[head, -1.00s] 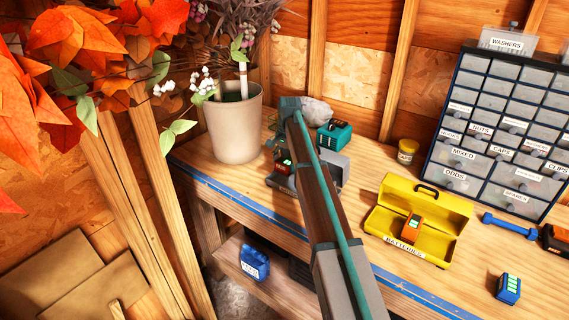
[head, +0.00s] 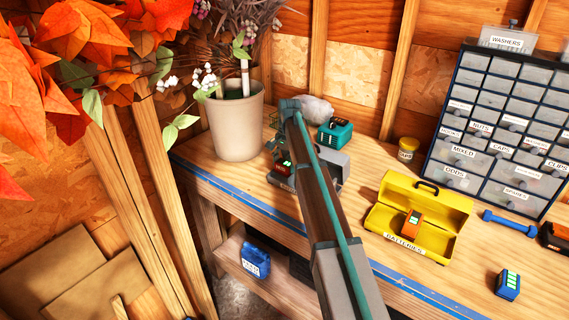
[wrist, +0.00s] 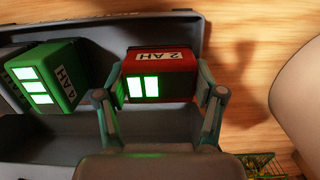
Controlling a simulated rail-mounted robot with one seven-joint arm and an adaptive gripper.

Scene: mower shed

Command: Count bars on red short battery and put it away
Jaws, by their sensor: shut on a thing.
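The red short battery (wrist: 160,75) carries a "2 AH" label and shows two clear lit green bars in the wrist view. A green glow at its left edge, by the finger, may be a reflection or another bar. My gripper (wrist: 160,88) is shut on it, one finger at each side. The battery is at the grey case (wrist: 110,25); I cannot tell whether it is lifted clear. In the head view, the arm partly hides the case (head: 331,180). The yellow box (head: 450,205) labelled BATTERIES is open, with an orange battery (head: 412,224) inside.
A green battery (wrist: 45,78) with three lit bars stands left of the red one. A plant pot (head: 237,125) is close to the case. A teal battery (head: 335,133), a blue battery (head: 508,284) and a drawer cabinet (head: 500,130) are on the bench.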

